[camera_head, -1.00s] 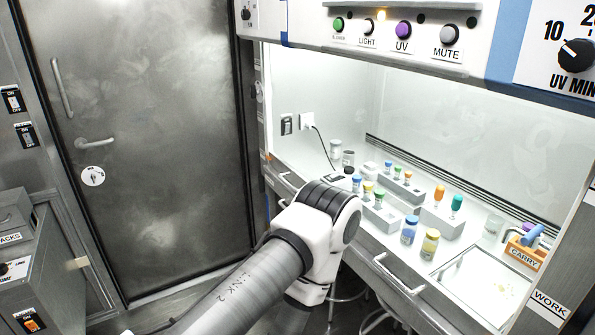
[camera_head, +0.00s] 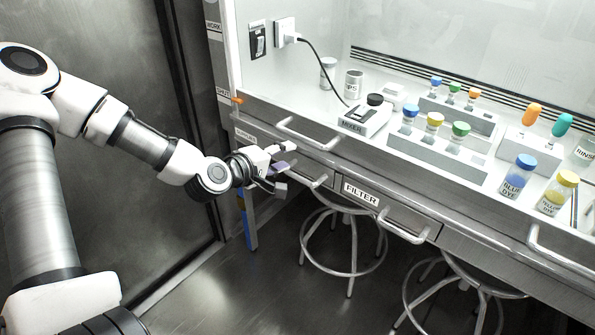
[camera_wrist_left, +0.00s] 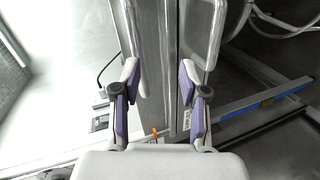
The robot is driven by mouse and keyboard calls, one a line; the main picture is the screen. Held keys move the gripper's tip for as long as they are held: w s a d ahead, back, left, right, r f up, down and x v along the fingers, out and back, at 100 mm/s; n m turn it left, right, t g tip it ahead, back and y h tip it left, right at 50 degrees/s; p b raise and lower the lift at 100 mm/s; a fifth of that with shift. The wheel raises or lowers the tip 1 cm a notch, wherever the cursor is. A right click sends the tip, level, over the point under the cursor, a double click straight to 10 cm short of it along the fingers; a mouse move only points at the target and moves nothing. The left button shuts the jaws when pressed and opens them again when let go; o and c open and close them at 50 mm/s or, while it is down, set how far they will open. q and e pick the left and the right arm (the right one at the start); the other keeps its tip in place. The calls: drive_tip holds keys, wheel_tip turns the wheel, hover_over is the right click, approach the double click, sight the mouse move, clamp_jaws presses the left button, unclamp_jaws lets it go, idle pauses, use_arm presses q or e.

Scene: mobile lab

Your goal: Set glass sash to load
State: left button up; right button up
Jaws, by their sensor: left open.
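The clear glass of the sash is hard to make out against the cabinet's bright inside. A long rail with white bar handles (camera_head: 308,138) runs along the cabinet front; I cannot tell for sure that it is the sash's lower edge. A small orange pointer (camera_head: 237,100) sits at its left end, beside a post label (camera_head: 222,92) too small to read. My left gripper (camera_head: 283,168) is open and empty, in front of the cabinet's left end, just below the left handle. In the wrist view its fingers (camera_wrist_left: 159,78) straddle the front, with the handle (camera_wrist_left: 132,30) near the left finger. My right gripper is out of view.
A drawer labelled FILTER (camera_head: 361,193) and other low handles are below the rail. Stools (camera_head: 345,235) stand under the bench. A mixer (camera_head: 364,118), vials, and dye bottles (camera_head: 517,177) stand inside. A metal door (camera_head: 110,60) is at left. The floor between is open.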

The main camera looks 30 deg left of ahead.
sight(299, 139)
use_arm(q)
drive_tip(key=shift+w+a+r+n+t+y+b, duration=0.2)
drive_tip(key=shift+w+r+n+t, duration=0.1)
drive_tip(key=shift+w+r+n, duration=0.15)
drive_tip(key=shift+w+a+r+n+t+y+b, duration=0.15)
drive_tip(key=shift+w+a+r+n+t, duration=0.15)
drive_tip(key=shift+r, duration=0.2)
drive_tip(key=b+x, duration=0.2)
drive_tip(key=x, duration=0.4)
drive_tip(key=shift+w+d, duration=0.1)
drive_tip(key=shift+d, duration=0.05)
drive_tip(key=shift+w+f, duration=0.1)
drive_tip(key=shift+w, duration=0.25)
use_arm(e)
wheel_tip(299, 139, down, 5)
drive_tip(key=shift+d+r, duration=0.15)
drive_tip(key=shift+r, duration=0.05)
use_arm(q)
drive_tip(key=shift+c, duration=0.3)
clamp_jaws()
